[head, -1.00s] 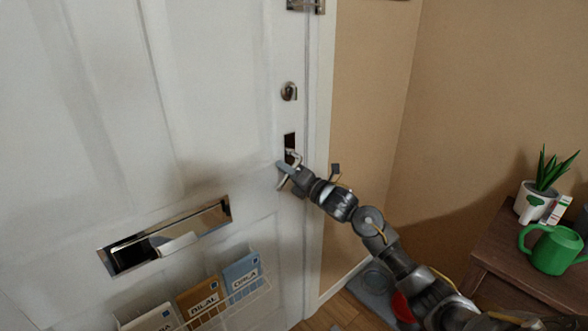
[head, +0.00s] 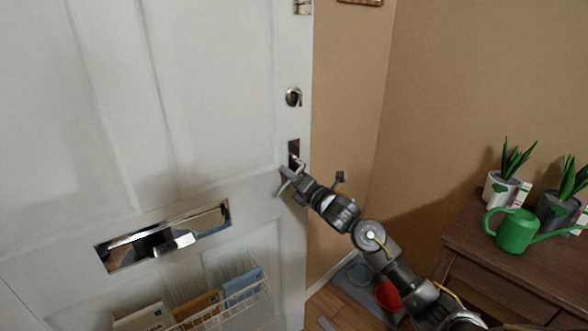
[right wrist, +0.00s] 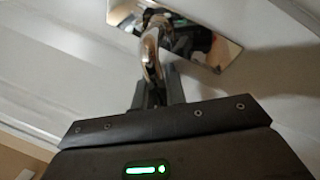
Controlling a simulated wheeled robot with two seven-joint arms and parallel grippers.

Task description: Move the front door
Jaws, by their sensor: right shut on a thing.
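The white panelled front door (head: 215,90) fills the left of the head view. Its metal handle and dark backplate (head: 294,147) sit near its right edge, below a round lock (head: 293,97). My right gripper (head: 287,178) is at the handle, shut on it. In the right wrist view the curved shiny handle (right wrist: 149,58) rises from between the fingers (right wrist: 157,92), with the reflective plate (right wrist: 225,52) behind. The fingers partly hide the handle in the head view. My left gripper is not in view.
A metal mail slot (head: 125,252) and a wire rack (head: 225,310) with envelopes are on the door. At right, a dark wooden cabinet (head: 460,230) carries a green watering can (head: 516,231) and potted plants. A red bowl (head: 388,296) is on a grey floor mat.

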